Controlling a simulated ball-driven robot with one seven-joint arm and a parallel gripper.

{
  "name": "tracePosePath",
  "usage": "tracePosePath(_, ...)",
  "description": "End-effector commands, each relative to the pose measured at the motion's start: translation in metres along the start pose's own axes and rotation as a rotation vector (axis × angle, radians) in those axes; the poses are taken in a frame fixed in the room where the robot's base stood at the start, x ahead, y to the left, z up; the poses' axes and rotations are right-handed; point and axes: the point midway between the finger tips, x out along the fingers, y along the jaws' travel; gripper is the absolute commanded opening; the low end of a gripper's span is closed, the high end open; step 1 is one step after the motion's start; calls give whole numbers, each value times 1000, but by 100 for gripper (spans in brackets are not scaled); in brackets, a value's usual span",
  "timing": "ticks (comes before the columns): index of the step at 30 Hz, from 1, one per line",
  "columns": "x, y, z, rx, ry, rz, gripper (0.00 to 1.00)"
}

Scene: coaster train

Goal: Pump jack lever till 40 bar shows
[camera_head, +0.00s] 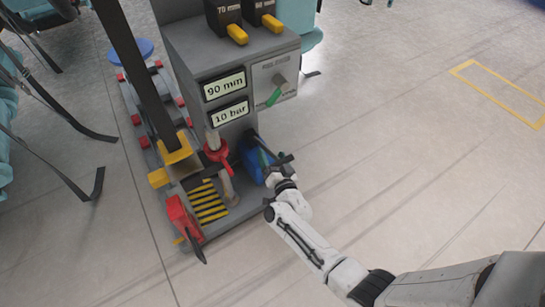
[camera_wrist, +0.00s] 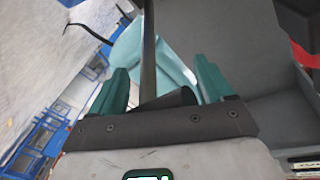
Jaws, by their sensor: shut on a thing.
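The jack lever (camera_wrist: 148,55) is a dark rod that runs up between the teal fingers of my gripper (camera_wrist: 160,88) in the wrist view. My gripper is shut on it. In the head view my gripper (camera_head: 277,166) is at the right side of the jack stand, beside the blue pump body (camera_head: 252,160), and the lever is mostly hidden there. The pressure display (camera_head: 230,113) on the grey cabinet (camera_head: 187,62) reads 10 bar. The display above it (camera_head: 224,86) reads 90 mm.
A panel marked release (camera_head: 275,72) with a green handle (camera_head: 273,97) is above my gripper. A red-collared part (camera_head: 216,152) and a red block (camera_head: 184,219) stand on the base. Blocks with yellow tabs (camera_head: 237,34) sit on the cabinet. The floor at right is clear.

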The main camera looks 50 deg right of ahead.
Motion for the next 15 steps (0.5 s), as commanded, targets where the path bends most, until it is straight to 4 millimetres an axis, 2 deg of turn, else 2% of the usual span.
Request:
tracePosePath(1, -2, 2, 2, -11, -4, 2, 25)
tracePosePath(2, -2, 2, 2, -11, -4, 3, 83)
tracePosePath(7, -2, 2, 1, -7, -3, 3, 99)
tracePosePath(15, -3, 1, 0, -4, -2, 2, 100)
